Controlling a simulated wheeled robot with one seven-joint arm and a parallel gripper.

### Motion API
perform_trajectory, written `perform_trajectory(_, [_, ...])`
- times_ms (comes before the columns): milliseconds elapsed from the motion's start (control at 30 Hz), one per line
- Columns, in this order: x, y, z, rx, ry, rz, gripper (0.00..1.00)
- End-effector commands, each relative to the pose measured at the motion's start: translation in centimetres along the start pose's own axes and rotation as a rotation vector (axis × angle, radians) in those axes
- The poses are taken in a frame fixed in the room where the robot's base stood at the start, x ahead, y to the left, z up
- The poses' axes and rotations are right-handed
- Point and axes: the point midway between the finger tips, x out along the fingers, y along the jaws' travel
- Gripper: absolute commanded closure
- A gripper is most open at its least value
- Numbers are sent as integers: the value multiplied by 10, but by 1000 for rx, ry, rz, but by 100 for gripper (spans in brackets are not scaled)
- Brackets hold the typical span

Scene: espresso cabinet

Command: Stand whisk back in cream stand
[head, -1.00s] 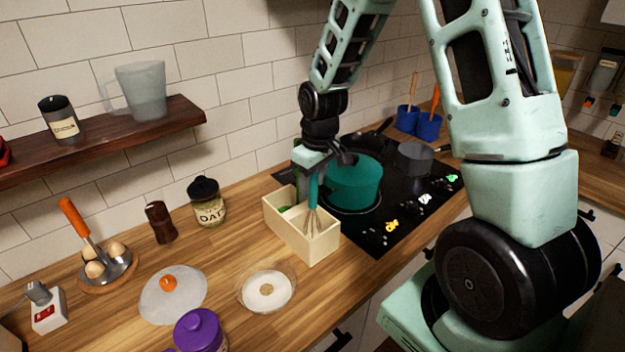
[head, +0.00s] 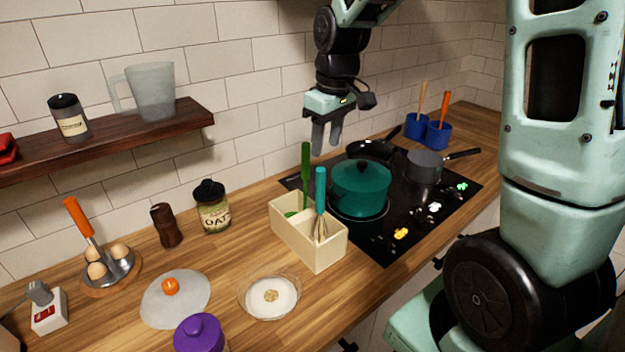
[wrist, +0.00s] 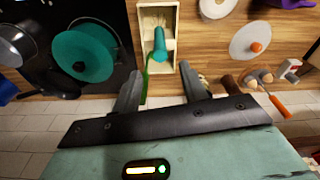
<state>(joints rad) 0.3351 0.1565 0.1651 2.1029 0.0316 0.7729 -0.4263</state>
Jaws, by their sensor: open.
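The whisk (head: 320,204) has a teal handle and wire loops. It stands upright, leaning slightly, in the front compartment of the cream stand (head: 318,258), and nothing grips it. A green-handled utensil (head: 305,172) stands in the rear compartment. My gripper (head: 325,148) is open and empty, above and behind the stand, clear of the whisk. In the wrist view the teal handle (wrist: 159,46) points up towards the camera from the cream stand (wrist: 172,15), beyond my open fingers (wrist: 160,85).
A teal pot (head: 360,188) sits on the black hob right of the stand. An oat jar (head: 212,210) stands to the left, and a glass bowl (head: 270,297) lies in front. Blue pots (head: 437,134) stand at the back right. A shelf (head: 110,140) juts from the wall.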

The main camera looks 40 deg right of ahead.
Motion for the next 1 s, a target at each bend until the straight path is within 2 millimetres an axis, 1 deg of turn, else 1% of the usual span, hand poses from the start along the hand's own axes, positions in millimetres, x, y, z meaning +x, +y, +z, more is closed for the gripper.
perform_trajectory(67, [-1,-2,0,-2,0,-1,57])
perform_trajectory(133, [0,-13,0,-16,-1,-6,57])
perform_trajectory(167, [0,-22,0,-27,-2,-10,57])
perform_trajectory(267, [4,-75,5,-89,-10,-32,57])
perform_trajectory(300, [5,-103,11,-122,-15,-42,57])
perform_trajectory(367, [8,-146,26,-177,-26,-56,57])
perform_trajectory(400, [9,-174,40,-214,-34,-65,57])
perform_trajectory(467, [12,-209,63,-264,-47,-75,57])
perform_trajectory(500, [13,-229,79,-296,-57,-78,57])
perform_trajectory(567, [15,-253,103,-338,-67,-82,57])
perform_trajectory(600, [16,-265,118,-363,-74,-83,57])
perform_trajectory(700, [19,-284,149,-409,-87,-81,57])
perform_trajectory(800, [20,-292,166,-432,-93,-80,57])
perform_trajectory(900, [21,-295,172,-439,-95,-79,57])
perform_trajectory(1000, [21,-295,172,-438,-96,-79,57])
